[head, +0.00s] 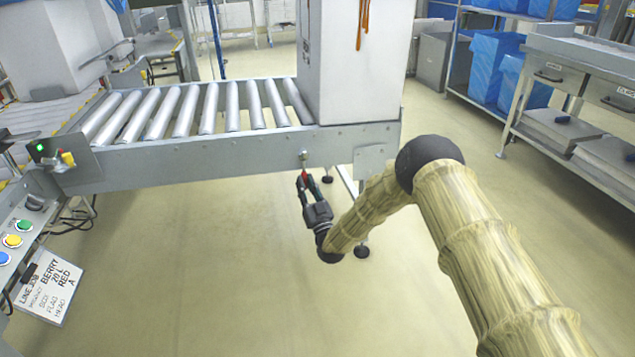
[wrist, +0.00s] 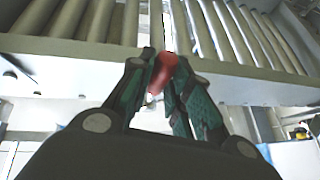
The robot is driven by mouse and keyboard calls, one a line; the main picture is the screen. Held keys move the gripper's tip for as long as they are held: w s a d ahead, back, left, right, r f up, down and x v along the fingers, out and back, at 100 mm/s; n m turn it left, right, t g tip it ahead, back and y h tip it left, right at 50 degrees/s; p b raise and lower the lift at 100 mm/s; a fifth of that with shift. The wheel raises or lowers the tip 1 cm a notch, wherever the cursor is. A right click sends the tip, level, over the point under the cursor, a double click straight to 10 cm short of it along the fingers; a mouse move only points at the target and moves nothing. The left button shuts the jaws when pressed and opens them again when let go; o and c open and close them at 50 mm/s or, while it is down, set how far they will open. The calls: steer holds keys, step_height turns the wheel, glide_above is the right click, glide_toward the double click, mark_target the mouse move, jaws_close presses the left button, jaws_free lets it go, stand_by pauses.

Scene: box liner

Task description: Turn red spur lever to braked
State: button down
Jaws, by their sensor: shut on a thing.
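The red spur lever (wrist: 162,72) shows in the wrist view as a red handle between my two fingers, just below the roller conveyor's side rail. In the head view its red part (head: 305,175) is small and hangs below a round pivot (head: 304,155) on the rail. My gripper (head: 312,178) reaches up to it from below, and it also shows in the wrist view (wrist: 165,75). Its dark green fingers are shut on the lever. The fingers hide part of the lever, and no braked marking is readable.
The roller conveyor (head: 230,150) carries a tall white box (head: 355,70) at its right end. A control panel (head: 20,235) with coloured buttons and a hanging label card (head: 50,287) stand at the left. A drawer bench (head: 575,80) is at the right. The floor between is clear.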

steer(key=shift+w+a+r+m, duration=0.1)
steer(key=shift+a+r+m, duration=0.1)
steer(key=shift+r+m, duration=0.2)
steer(key=c, duration=1.3)
jaws_free()
steer(key=shift+f, duration=0.2)
steer(key=v, duration=1.2)
steer(key=shift+r, duration=0.1)
